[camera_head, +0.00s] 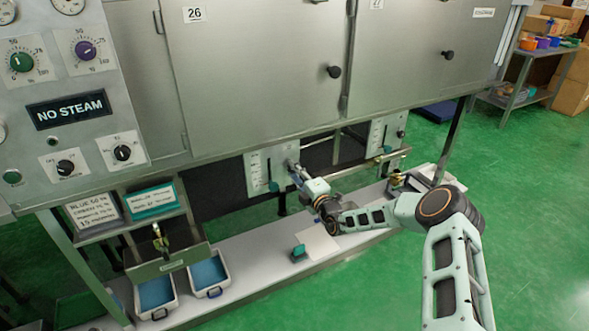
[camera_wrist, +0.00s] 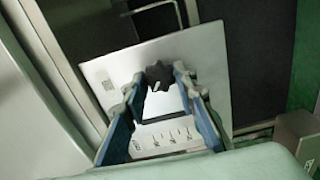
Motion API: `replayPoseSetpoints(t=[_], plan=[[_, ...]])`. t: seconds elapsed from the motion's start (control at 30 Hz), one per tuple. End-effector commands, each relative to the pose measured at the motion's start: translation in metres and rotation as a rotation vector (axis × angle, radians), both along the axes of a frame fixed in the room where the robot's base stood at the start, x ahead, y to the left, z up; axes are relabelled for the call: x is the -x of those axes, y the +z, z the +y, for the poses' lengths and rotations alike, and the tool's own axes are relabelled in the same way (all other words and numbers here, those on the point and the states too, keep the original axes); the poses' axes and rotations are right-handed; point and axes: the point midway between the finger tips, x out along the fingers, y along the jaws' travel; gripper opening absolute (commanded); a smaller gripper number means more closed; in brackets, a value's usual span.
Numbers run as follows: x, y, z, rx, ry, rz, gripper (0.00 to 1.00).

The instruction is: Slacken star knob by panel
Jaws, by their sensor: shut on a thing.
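The black star knob (camera_wrist: 158,74) sits on a pale panel (camera_wrist: 213,88) with a printed scale along its lower part. A small white mark shows on the knob's lower edge. My gripper (camera_wrist: 156,83) has its two blue fingers on either side of the knob and is shut on it. In the head view the panel (camera_head: 257,176) hangs beneath the cabinet, left of centre. My gripper (camera_head: 293,168) reaches the panel's right side there and hides the knob.
A second panel (camera_head: 377,136) with a scale is to the right. Steel cabinet doors (camera_head: 255,70) overhang my arm. A white shelf (camera_head: 255,268) below holds a teal object (camera_head: 299,253) and two blue-lined trays. Green floor to the right is open.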

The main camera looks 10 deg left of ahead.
Motion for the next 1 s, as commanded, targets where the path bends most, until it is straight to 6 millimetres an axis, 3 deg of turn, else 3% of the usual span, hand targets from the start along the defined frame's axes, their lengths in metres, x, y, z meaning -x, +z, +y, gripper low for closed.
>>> replayPoseSetpoints(t=[1.0], plan=[[-0.0005,-0.001,-0.0012,0.8,0.0,-0.54,0.02]])
